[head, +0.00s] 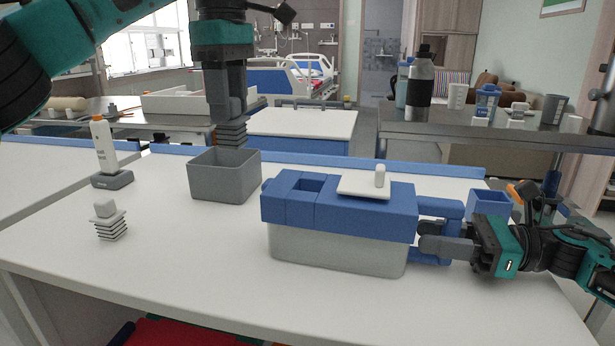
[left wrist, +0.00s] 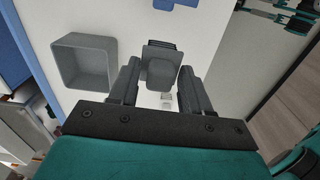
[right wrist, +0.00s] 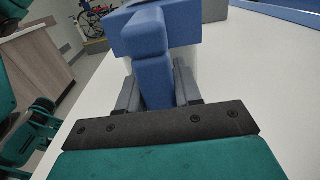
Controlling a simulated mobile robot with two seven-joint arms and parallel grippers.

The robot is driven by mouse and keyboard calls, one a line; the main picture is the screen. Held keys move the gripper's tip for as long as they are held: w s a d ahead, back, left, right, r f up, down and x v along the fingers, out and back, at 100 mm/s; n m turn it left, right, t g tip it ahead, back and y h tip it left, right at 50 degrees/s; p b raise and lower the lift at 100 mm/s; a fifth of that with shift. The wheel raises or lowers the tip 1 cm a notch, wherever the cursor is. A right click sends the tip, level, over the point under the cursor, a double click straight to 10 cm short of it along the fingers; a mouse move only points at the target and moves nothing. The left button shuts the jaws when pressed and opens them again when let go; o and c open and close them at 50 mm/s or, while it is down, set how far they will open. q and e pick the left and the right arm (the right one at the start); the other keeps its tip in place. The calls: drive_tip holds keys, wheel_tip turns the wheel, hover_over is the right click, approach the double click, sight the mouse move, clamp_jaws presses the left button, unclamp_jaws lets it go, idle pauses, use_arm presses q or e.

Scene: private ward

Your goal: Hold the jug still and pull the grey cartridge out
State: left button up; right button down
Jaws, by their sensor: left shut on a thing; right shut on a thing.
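The jug has a blue top (head: 365,215) and a pale clear body (head: 330,254), and stands upright on the white table. My right gripper (head: 445,245) is shut on its blue handle (head: 440,207), which shows between the fingers in the right wrist view (right wrist: 152,70). The jug's top has an open square slot (head: 306,184) at left and a white plate with a knob (head: 363,188). My left gripper (head: 230,112) is shut on the grey ribbed cartridge (head: 231,134), held clear of the jug; it also shows in the left wrist view (left wrist: 161,68).
A grey open bin (head: 222,181) stands left of the jug, just below the cartridge in the head view. A white ribbed cartridge (head: 110,220) and a white bottle on a grey base (head: 103,147) stand at left. A blue cup (head: 488,205) is behind my right gripper.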

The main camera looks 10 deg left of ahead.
use_arm(q)
drive_tip(key=shift+f, duration=0.1)
idle(0.6)
use_arm(e)
drive_tip(key=shift+c, duration=0.4)
unclamp_jaws()
drive_tip(key=shift+r, duration=0.15)
drive_tip(key=shift+o, duration=0.4)
drive_tip(key=shift+d, duration=0.15)
drive_tip(key=shift+s+d, duration=0.15)
drive_tip(key=shift+d, duration=4.25)
use_arm(q)
wheel_tip(320, 180, up, 4)
drive_tip(key=p, duration=0.3)
drive_tip(key=shift+f, duration=0.25)
use_arm(e)
wheel_tip(320, 180, up, 8)
